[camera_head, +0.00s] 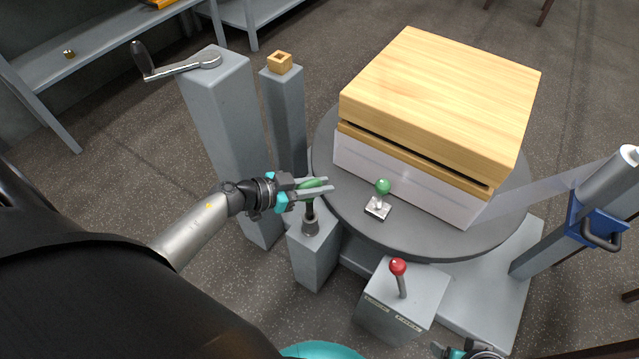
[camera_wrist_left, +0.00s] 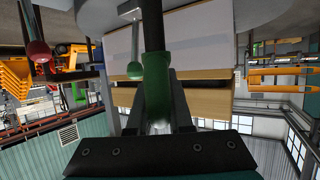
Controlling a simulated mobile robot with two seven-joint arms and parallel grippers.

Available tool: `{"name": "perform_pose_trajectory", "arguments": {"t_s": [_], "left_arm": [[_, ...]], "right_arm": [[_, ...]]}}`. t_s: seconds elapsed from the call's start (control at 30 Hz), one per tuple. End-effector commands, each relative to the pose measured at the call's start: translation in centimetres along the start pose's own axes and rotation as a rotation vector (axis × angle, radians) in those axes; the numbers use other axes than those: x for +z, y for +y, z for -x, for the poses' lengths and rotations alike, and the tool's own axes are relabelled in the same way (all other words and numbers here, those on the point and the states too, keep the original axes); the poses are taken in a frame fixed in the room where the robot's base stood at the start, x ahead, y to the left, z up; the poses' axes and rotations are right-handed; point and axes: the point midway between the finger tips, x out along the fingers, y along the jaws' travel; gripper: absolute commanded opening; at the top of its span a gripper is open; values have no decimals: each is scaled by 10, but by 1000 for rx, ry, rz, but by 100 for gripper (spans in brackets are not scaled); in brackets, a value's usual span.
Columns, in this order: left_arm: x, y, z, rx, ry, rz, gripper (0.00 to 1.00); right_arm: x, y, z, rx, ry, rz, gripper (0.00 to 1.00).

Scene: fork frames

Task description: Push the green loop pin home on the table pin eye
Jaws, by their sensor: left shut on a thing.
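The green loop pin (camera_head: 312,183) has a green grip and a darker shaft pointing down. My left gripper (camera_head: 318,190) is shut on its green grip. In the left wrist view the green grip (camera_wrist_left: 158,98) sits between the fingers, with the dark shaft running away from it. Below it, the table pin eye (camera_head: 310,227) is a grey collar on top of a short grey post. The shaft's lower end meets the collar; how deep it sits I cannot tell. My right gripper (camera_head: 468,353) shows only in part at the bottom edge, apart from these things.
A round turntable (camera_head: 440,246) beside the post carries a wood-topped white box (camera_head: 440,95) and a green-knobbed lever (camera_head: 383,187). A red-knobbed lever (camera_head: 398,268) stands on a grey box in front. A crank (camera_head: 185,66) and a post with a wooden square ring (camera_head: 280,62) stand behind.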

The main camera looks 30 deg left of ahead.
Motion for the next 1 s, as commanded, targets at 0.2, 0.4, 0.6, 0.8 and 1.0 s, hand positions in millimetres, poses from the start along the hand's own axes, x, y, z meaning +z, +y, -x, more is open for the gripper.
{"name": "perform_pose_trajectory", "arguments": {"t_s": [0.2,0.4,0.6,0.8,1.0], "left_arm": [[-1,0,0,0,1,0,0],[-2,0,0,0,0,0,0],[-1,-1,0,-1,1,-1,0],[-1,0,0,-1,1,-1,0],[-1,0,0,-1,1,-1,0]], "right_arm": [[0,0,0,0,0,0,69],[-2,0,5,0,0,0,69],[-2,0,7,0,0,0,69],[-2,0,7,0,0,0,69],[-2,0,7,0,0,0,69]]}}
